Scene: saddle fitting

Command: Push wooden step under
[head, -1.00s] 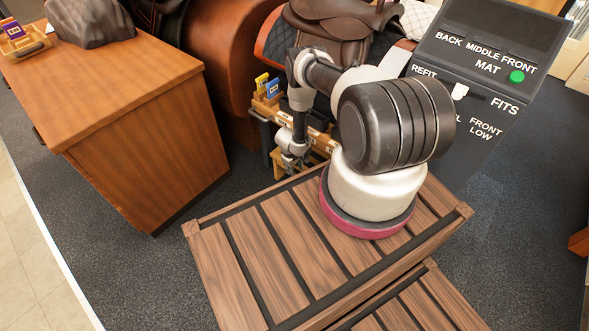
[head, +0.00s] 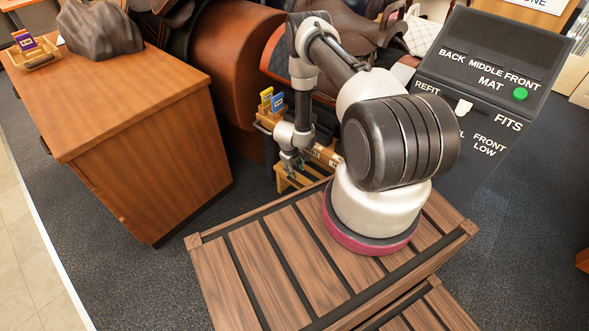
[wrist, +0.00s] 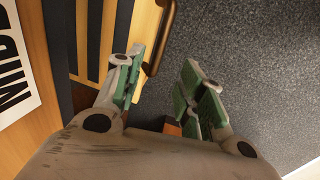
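The wooden step, a small light-wood piece (head: 286,184), shows low beside the dark saddle stand in the head view, partly hidden by my arm. In the wrist view, orange wood with dark strips (wrist: 95,25), seemingly the step, fills the upper left. A curved brown bar (wrist: 165,30) runs along its edge, close to the inner side of the left finger. My gripper (wrist: 163,88) is open, its green-padded fingers apart with grey carpet between them. In the head view my gripper (head: 291,165) hangs low just above the step; contact cannot be told.
A wooden cabinet (head: 150,150) stands at the left. A saddle (head: 345,25) sits behind my arm. A black panel (head: 490,80) with a green button (head: 520,93) stands at the right. A white label (wrist: 12,75) shows in the wrist view. Carpet is clear right of the fingers.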

